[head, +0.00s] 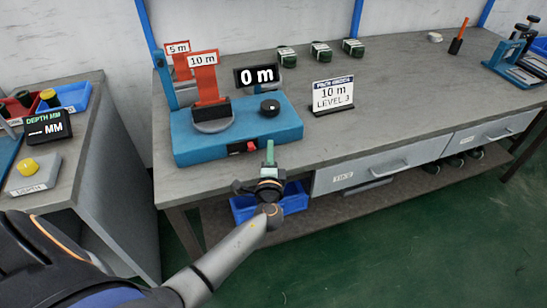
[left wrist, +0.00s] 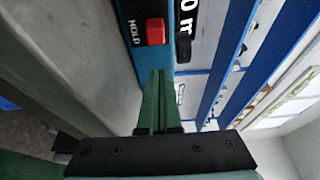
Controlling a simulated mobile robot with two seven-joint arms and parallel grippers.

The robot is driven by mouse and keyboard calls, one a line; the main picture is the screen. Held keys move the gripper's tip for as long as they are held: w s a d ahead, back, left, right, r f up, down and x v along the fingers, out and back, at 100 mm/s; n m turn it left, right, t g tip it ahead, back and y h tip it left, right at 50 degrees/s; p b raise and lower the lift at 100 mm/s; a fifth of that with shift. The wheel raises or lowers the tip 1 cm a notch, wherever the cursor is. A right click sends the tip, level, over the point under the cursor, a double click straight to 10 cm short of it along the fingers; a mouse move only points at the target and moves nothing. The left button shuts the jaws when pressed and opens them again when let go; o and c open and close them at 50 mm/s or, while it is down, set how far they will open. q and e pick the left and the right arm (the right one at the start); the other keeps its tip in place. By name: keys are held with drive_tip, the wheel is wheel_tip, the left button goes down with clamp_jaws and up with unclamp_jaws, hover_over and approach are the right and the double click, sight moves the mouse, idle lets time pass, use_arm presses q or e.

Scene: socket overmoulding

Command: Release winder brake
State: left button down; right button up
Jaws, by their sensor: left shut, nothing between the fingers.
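The winder is a blue box (head: 190,140) on the grey bench, with a black knob (head: 270,107) and an upright red 10 m tag (head: 206,78) on top. Its red brake button (head: 251,146) sits on the front face beside a black HOLD label (head: 237,149). In the left wrist view the red button (left wrist: 155,30) and HOLD label (left wrist: 136,32) show just beyond the fingertips. My left gripper (head: 269,147) has green fingers, shut and empty, in front of the box, right of the button. The fingers (left wrist: 157,80) appear apart from the button. My right gripper is out of view.
A blue bin (head: 243,208) is below the bench edge. A side table with a depth display (head: 45,128) is at left. The bench's right middle is mostly clear.

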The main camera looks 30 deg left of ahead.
sight(247, 144)
use_arm(q)
drive_tip(key=shift+s+a+r, duration=0.1)
drive_tip(key=shift+s+a, duration=0.65)
drive_tip(key=shift+s, duration=0.2)
drive_tip(key=shift+s+a+p, duration=0.15)
drive_tip(key=shift+s+p, duration=0.05)
drive_tip(key=shift+p, duration=0.1)
drive_tip(key=shift+s, duration=0.1)
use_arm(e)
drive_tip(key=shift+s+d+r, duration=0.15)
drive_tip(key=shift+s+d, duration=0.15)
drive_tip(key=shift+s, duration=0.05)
use_arm(q)
drive_tip(key=shift+a, duration=0.1)
drive_tip(key=s+a, duration=0.2)
drive_tip(key=s, duration=0.1)
drive_tip(key=shift+a, duration=0.25)
drive_tip(key=shift+s+a, duration=0.3)
drive_tip(key=shift+s, duration=0.05)
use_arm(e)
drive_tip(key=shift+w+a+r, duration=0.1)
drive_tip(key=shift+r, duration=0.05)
use_arm(q)
drive_tip(key=shift+w, duration=0.1)
